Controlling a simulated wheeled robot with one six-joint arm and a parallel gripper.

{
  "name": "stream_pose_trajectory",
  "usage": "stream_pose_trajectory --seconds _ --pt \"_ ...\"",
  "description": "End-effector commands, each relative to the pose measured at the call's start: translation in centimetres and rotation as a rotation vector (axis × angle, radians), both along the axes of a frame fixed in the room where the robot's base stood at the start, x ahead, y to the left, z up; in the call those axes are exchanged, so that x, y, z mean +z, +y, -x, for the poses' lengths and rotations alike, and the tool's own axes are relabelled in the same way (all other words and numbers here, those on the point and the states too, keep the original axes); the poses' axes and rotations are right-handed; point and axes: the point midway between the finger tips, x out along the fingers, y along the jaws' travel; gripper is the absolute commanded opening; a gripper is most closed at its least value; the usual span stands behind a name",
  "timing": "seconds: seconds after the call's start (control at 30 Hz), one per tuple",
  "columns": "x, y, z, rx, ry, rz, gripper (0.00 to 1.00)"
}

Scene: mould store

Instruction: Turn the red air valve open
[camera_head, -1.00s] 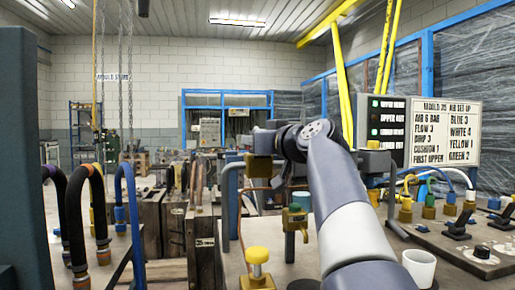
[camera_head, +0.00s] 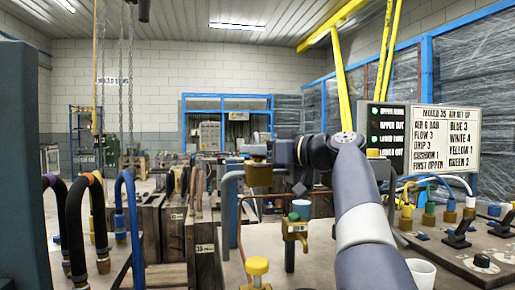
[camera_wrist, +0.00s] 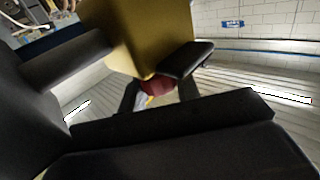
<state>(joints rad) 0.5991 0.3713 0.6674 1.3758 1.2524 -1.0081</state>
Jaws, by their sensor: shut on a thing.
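My gripper (camera_head: 270,152) is at the middle of the head view, just above and against a brass valve body (camera_head: 259,175) at the end of a grey pipe (camera_head: 228,205). In the wrist view, a large brass-yellow block (camera_wrist: 150,32) fills the top middle. A dark red piece (camera_wrist: 157,86), apparently the red valve handle, shows below it between the dark fingers of my gripper (camera_wrist: 165,80). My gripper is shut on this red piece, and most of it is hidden. The handle's angle cannot be told.
A white cup (camera_head: 421,273) is beside my arm. A control panel (camera_head: 470,255) and sign board (camera_head: 448,135) are at right; dark hoses (camera_head: 75,225) at left.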

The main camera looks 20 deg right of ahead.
Motion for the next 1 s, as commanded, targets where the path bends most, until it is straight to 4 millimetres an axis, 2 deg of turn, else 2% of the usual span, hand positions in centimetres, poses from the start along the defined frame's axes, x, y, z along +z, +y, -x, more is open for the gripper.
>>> stream_pose_trajectory --seconds 0.27,0.3,0.53,0.83,1.0 --pt "-0.3 -0.1 0.0 0.001 0.006 0.000 0.08" --pt "-0.3 -0.1 0.0 0.001 0.006 0.000 0.32" --pt "-0.1 0.0 0.0 0.001 0.004 0.000 0.51" --pt "0.0 -0.2 0.2 -0.001 0.001 0.000 0.51" --pt "0.1 -1.4 2.0 -0.004 0.002 -0.001 0.51"
